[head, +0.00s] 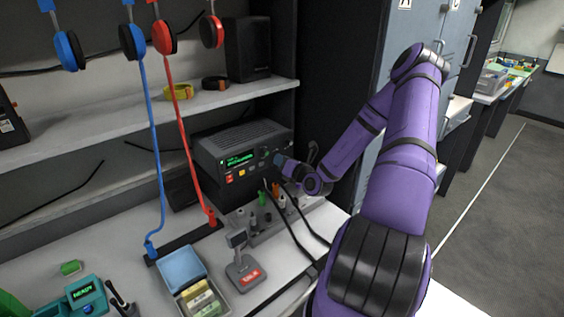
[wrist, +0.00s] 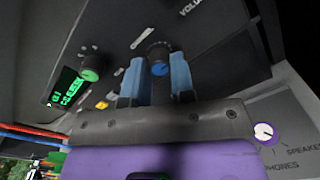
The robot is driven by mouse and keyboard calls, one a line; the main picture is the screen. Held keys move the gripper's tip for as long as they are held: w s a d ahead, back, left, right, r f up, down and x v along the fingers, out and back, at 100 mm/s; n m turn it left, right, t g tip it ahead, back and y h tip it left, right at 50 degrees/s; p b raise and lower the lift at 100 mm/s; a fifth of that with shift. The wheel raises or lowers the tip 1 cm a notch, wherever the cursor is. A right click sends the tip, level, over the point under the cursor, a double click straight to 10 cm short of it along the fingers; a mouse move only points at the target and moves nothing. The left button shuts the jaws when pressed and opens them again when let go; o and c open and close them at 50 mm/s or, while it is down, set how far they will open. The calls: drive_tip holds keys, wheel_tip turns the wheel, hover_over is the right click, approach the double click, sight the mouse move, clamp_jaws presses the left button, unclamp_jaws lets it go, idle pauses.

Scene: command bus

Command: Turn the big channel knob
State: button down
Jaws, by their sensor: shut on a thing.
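The radio (head: 240,150) is a dark box with a green lit display, standing on the desk under the shelf. My gripper (head: 280,160) is at the right part of its front panel. In the wrist view my gripper (wrist: 157,78) has its two blue fingers on either side of a dark round knob with a blue face (wrist: 159,63), and is shut on it. This looks like the big channel knob; its label is not readable. A smaller green-faced knob (wrist: 91,68) sits to the left, by the display (wrist: 66,88). In the head view my gripper mostly hides the held knob.
A white-faced knob (wrist: 264,131) is by the speaker and phones lettering. Below the radio stand several small plugs and black cables (head: 290,218). A desk microphone (head: 241,265) and a blue open box (head: 182,270) are nearer. Headsets (head: 164,38) hang above the shelf.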

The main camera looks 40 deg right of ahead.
drive_tip(key=c, duration=1)
unclamp_jaws()
drive_tip(key=shift+o, duration=0.2)
drive_tip(key=s, duration=1)
drive_tip(key=shift+s+a, duration=0.4)
drive_tip(key=shift+r, duration=0.1)
